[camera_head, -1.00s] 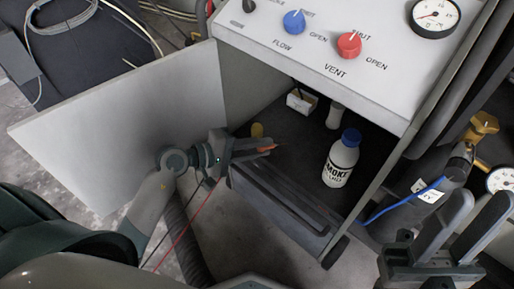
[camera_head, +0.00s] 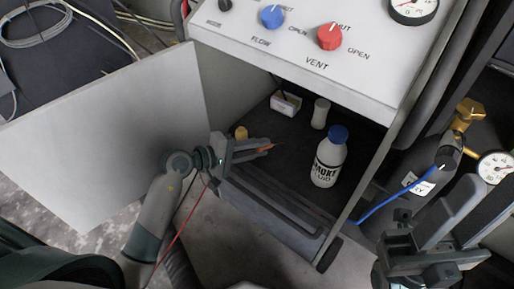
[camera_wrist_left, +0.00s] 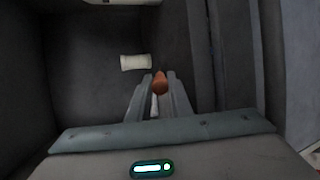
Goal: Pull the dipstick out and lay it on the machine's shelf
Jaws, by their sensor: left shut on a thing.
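My left gripper (camera_head: 252,150) is shut on the orange-red end of the dipstick (camera_head: 264,149). It reaches in over the dark shelf (camera_head: 290,150) of the machine, under the control panel. In the left wrist view the orange end (camera_wrist_left: 160,83) sits between the fingertips (camera_wrist_left: 160,95), and a pale piece shows between the fingers behind it. I cannot tell whether the dipstick touches the shelf. My right gripper (camera_head: 473,208) is at the lower right, its fingers apart and empty.
A smoke fluid bottle (camera_head: 328,158) stands on the shelf to the right. A white cylinder (camera_head: 320,113), a small white box (camera_head: 286,103) and a yellow knob-like thing (camera_head: 241,132) are further back. The open door panel (camera_head: 110,135) is at the left.

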